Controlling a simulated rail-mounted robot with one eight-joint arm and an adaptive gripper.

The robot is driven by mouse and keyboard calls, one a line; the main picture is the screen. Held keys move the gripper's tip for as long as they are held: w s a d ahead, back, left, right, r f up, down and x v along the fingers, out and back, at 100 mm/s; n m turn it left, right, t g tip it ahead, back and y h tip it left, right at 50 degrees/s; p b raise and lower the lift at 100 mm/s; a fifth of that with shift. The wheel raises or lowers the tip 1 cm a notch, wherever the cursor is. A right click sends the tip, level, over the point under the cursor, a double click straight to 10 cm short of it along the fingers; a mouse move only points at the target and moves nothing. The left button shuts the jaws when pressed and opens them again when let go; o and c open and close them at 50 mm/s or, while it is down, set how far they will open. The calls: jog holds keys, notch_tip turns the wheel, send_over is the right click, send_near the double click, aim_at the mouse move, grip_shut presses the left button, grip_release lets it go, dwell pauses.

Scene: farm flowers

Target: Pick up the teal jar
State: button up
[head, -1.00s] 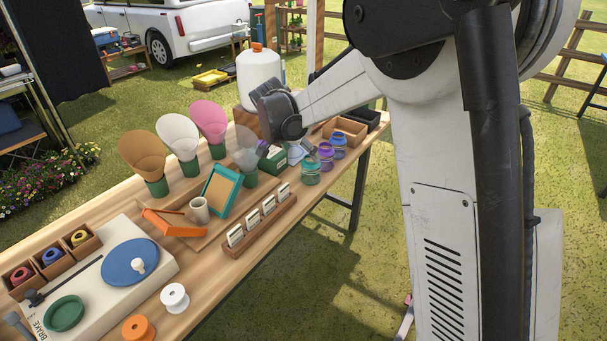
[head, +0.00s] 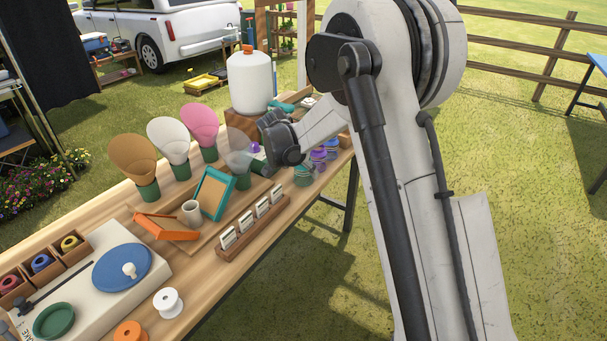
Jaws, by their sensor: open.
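The teal jar (head: 303,176) is a small glass jar near the front edge of the wooden table, left of purple and blue jars. It stands just to the right of and below my wrist in the picture, and its upper part is partly covered. My gripper (head: 264,160) points down over the table, left of the teal jar and close to the clear cone. Its fingers are small and partly hidden by my wrist; they look apart, with nothing visible between them. I cannot tell the exact gap to the jar.
A purple jar (head: 319,158) stands close beside the teal one. A clear cone (head: 238,146), a teal frame (head: 214,193), a card rack (head: 252,226) and a white tank (head: 249,82) stand nearby. Open grass lies right of the table.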

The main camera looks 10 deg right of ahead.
aim_at(303, 172)
jog(key=x, duration=0.4)
jog(key=shift+w+r, duration=0.1)
jog(key=shift+w, duration=0.1)
jog(key=c, duration=1.4)
jog(key=shift+r, duration=0.15)
